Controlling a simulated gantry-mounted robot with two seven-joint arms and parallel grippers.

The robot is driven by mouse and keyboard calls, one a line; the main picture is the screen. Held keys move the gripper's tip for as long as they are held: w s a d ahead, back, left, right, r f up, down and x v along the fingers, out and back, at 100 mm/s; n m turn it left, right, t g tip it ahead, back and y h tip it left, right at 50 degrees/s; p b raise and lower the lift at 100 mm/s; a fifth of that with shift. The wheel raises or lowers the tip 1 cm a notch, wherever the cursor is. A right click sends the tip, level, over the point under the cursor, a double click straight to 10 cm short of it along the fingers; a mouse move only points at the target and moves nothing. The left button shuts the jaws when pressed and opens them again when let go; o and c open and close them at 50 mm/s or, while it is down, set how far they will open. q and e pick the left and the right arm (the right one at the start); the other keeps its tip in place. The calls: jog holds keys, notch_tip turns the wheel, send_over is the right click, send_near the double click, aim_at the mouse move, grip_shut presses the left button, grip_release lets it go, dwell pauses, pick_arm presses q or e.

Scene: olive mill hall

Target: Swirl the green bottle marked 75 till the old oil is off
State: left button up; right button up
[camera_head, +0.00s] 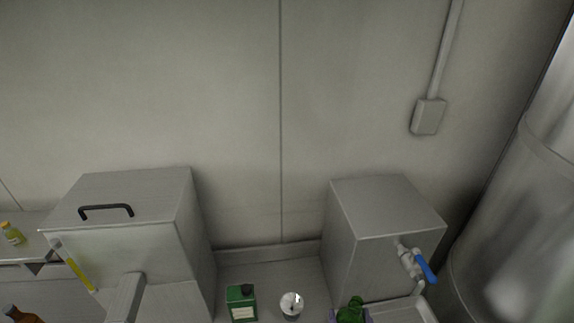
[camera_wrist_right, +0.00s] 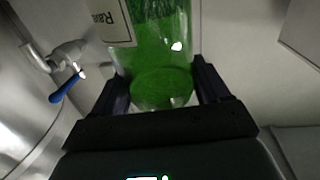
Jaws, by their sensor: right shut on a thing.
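A green bottle (camera_head: 350,309) shows at the bottom edge of the head view, in front of the steel box with the tap. Its lower part is cut off there. My right gripper (camera_wrist_right: 165,92) is shut on the green bottle (camera_wrist_right: 165,40), one dark finger on each side, in the right wrist view. The bottle is see-through green with a speckled look and a pale label, only partly in view. I cannot read a 75 on it, nor tell whether oil clings inside. My left gripper is not in view.
A steel box with a blue-handled tap (camera_head: 412,262) stands at right. A green can (camera_head: 241,302) and a small white-topped container (camera_head: 291,304) stand left of the bottle. A larger steel box (camera_head: 130,220) is at left, with a brown bottle (camera_head: 20,314) by it.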

jog(key=shift+a, duration=0.15)
jog(key=d, duration=0.5)
jog(key=a, duration=0.5)
jog(key=shift+r, duration=0.15)
jog(key=shift+a+f, duration=0.2)
jog(key=shift+a, duration=0.1)
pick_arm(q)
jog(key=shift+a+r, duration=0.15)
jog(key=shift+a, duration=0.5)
pick_arm(e)
jog(key=d, duration=0.6)
jog(key=shift+d+r, duration=0.1)
